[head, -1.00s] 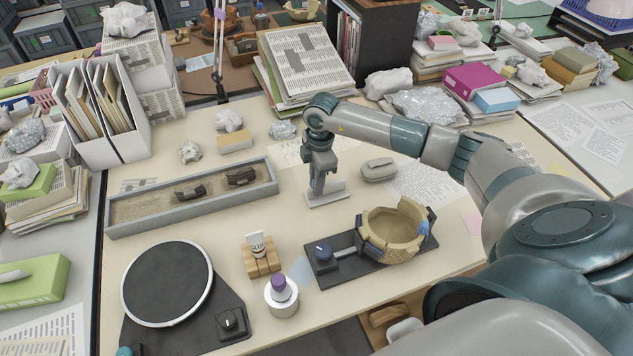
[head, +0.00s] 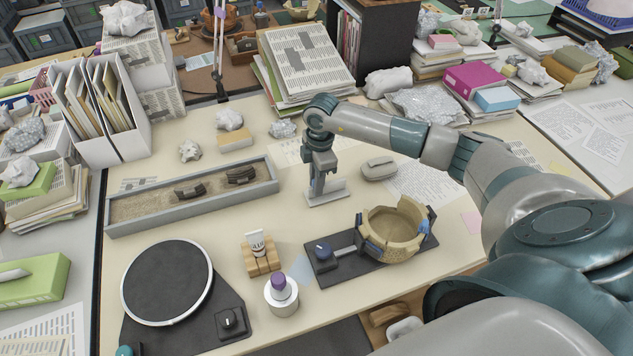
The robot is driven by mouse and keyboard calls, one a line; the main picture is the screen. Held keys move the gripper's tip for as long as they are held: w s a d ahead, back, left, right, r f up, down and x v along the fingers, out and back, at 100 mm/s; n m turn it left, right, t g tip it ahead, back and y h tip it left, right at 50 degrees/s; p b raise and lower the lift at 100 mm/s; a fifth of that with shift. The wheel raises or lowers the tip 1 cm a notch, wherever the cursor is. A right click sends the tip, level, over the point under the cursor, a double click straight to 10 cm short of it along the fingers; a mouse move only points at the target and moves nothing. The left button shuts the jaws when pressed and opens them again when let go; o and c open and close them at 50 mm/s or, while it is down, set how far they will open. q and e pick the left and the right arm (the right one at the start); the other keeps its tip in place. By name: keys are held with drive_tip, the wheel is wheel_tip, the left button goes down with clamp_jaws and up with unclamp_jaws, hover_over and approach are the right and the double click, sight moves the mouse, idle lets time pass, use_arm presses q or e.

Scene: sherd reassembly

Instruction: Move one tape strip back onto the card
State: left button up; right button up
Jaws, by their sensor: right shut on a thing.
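My right gripper (head: 316,193) points down at the pale card (head: 338,192) in the middle of the table. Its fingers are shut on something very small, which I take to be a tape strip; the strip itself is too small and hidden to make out. The fingertips are at or just above the card; I cannot tell if they touch it. A tan pot (head: 392,236) with a broken rim sits on a dark stand (head: 330,266) to the right, with blue pieces on its wall and rim. My left gripper is not in view.
A grey sand tray (head: 150,221) with dark sherds lies to the left. A black turntable (head: 167,282), a glue tube (head: 257,243) in a wooden block and a purple-capped jar (head: 281,297) stand in front. A grey rounded object (head: 379,169) lies right of the card.

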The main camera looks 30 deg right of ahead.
drive_tip(key=o, duration=0.8)
drive_tip(key=shift+r, duration=0.4)
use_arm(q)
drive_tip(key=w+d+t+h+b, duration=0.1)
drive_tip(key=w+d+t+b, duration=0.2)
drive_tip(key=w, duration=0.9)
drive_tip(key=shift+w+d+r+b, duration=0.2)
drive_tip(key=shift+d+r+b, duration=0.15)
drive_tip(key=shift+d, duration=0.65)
use_arm(e)
drive_tip(key=r, duration=1.1)
drive_tip(key=d+r, duration=0.1)
drive_tip(key=r, duration=0.4)
drive_tip(key=shift+s+r, duration=0.15)
drive_tip(key=shift+r, duration=0.15)
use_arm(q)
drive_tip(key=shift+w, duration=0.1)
